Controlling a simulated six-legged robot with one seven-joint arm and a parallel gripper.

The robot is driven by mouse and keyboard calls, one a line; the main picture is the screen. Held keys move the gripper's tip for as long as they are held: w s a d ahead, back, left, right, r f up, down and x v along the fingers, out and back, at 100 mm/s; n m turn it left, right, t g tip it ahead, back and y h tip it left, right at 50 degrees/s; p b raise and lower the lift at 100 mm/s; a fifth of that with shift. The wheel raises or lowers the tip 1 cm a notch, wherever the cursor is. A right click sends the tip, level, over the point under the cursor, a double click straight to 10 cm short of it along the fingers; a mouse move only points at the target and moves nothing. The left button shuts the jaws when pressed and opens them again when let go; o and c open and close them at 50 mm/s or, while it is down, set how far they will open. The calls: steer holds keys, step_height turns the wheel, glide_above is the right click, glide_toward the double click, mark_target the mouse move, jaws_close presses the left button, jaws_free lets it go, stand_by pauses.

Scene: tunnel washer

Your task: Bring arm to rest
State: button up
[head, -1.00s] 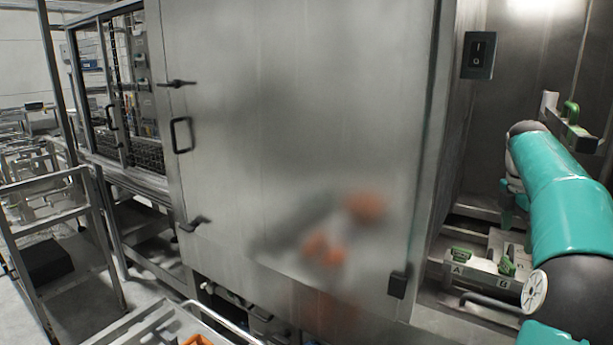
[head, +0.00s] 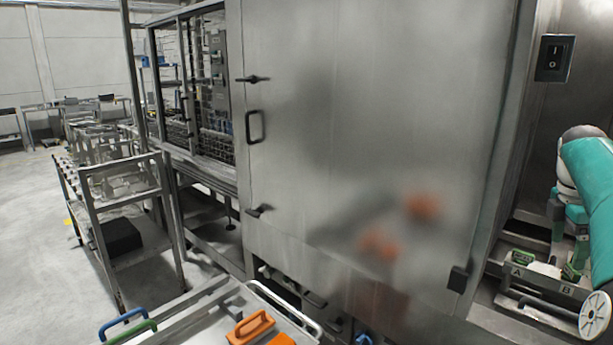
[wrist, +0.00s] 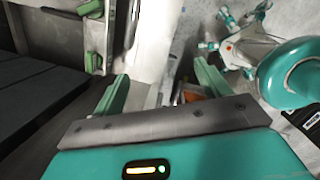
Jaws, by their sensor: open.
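My gripper (wrist: 160,88) shows in the wrist view with its two green fingers spread apart. No object is clearly held between them. A pale panel edge and a small orange patch show behind the fingers. In the head view my teal arm (head: 590,190) is at the right edge, partly cut off, in front of the open bay beside the large metal door. I cannot make out the fingertips there.
The closed metal door (head: 370,130) fills the middle. A switch (head: 554,58) is above the right bay, over a fixture marked A and B (head: 540,282). A tray cart (head: 195,318) with coloured handles, including an orange one (head: 250,328), stands low in front. Open floor (head: 40,240) lies at left.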

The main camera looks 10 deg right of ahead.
steer(key=a+r+m+t, duration=0.15)
steer(key=a+m, duration=0.35)
steer(key=a, duration=2.1)
steer(key=s+a+f+m+t+y, duration=0.1)
steer(key=s+a+f+m+t, duration=0.1)
steer(key=s+a+f+m, duration=0.2)
steer(key=s+a+f+m+t+y, duration=0.1)
steer(key=s+a+f+m, duration=0.3)
steer(key=s+a+f, duration=0.4)
steer(key=s+a+t, duration=0.1)
steer(key=s+a, duration=0.3)
steer(key=a, duration=0.1)
steer(key=shift+a+m, duration=0.15)
steer(key=shift+m, duration=0.25)
steer(key=shift+s+f, duration=0.1)
steer(key=c, duration=0.9)
steer(key=shift+d, duration=0.25)
